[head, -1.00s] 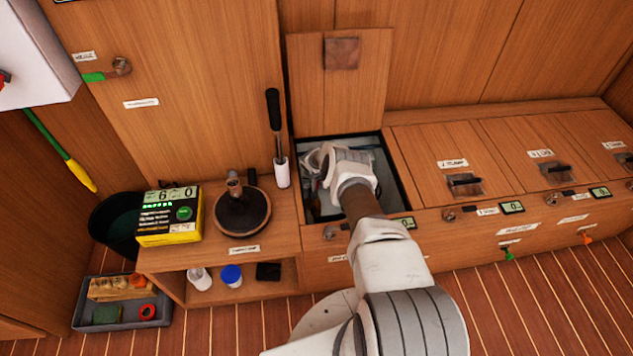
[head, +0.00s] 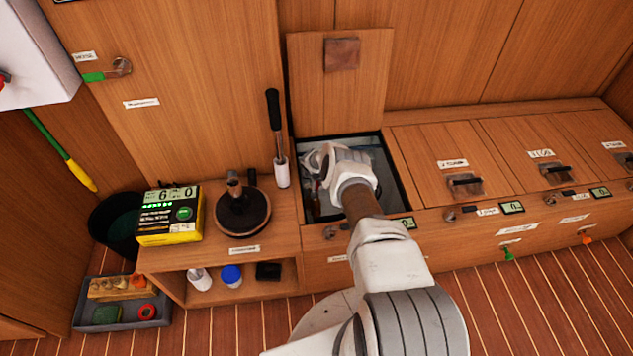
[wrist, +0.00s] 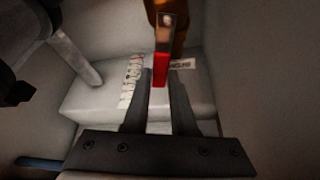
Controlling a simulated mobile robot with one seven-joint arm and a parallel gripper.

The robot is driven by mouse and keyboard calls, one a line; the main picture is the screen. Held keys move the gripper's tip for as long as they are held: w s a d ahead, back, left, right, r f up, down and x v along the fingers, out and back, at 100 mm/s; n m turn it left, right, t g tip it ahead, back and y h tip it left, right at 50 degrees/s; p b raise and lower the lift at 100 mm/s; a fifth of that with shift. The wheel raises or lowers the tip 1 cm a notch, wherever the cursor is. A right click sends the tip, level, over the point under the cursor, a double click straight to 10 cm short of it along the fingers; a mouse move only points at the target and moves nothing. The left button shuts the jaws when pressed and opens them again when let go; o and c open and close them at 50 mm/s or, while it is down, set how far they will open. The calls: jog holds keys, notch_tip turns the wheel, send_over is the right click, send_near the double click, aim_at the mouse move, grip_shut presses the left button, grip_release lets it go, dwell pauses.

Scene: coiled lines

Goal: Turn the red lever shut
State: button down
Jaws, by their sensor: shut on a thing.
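The red lever (wrist: 160,68) shows in the wrist view, rising between the fingertips of my gripper (wrist: 159,80). The fingers are shut on it, one on each side. Its upper part runs up to a brown, metallic-looking fitting (wrist: 178,35).
The locker's lid (head: 308,85) stands raised behind the opening. In the wrist view a pale block (wrist: 95,100) with labels lies below the lever, and pale walls are close around. A grey bar (wrist: 75,55) stands at left.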

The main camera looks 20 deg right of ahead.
dwell(0.3)
jog(key=shift+s+d+m+g+h, duration=0.3)
jog(key=shift+s+d+m+h, duration=0.1)
jog(key=shift+m, duration=0.7)
jog(key=shift+s+d+m+g+h, duration=0.3)
jog(key=shift+s+d+m, duration=0.1)
jog(key=shift+m, duration=0.7)
jog(key=c, duration=0.7)
grip_release()
jog(key=shift+w, duration=0.1)
